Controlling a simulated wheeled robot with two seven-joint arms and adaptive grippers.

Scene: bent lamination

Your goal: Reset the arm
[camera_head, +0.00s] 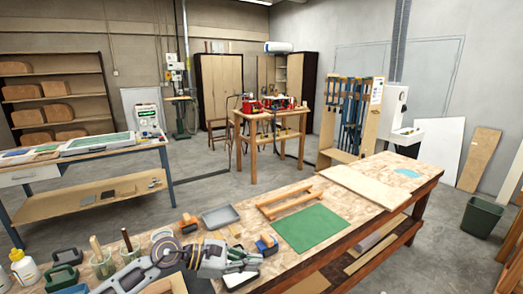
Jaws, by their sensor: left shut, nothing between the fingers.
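My left arm (145,272) comes in from the lower left, low over the front of the wooden workbench (250,205). My left gripper (248,257) is at its end, pointing right, with its fingers shut and nothing held. It is in front of a small blue and wooden tool (266,244), and I cannot tell whether they touch. My right gripper is not in view.
The bench holds a green mat (310,229), a wooden frame (289,202), a grey tray (220,216) and a pale board (355,186). Jars with handles (102,264) and a glue bottle (25,268) crowd the lower left. A green bin (481,217) stands right.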

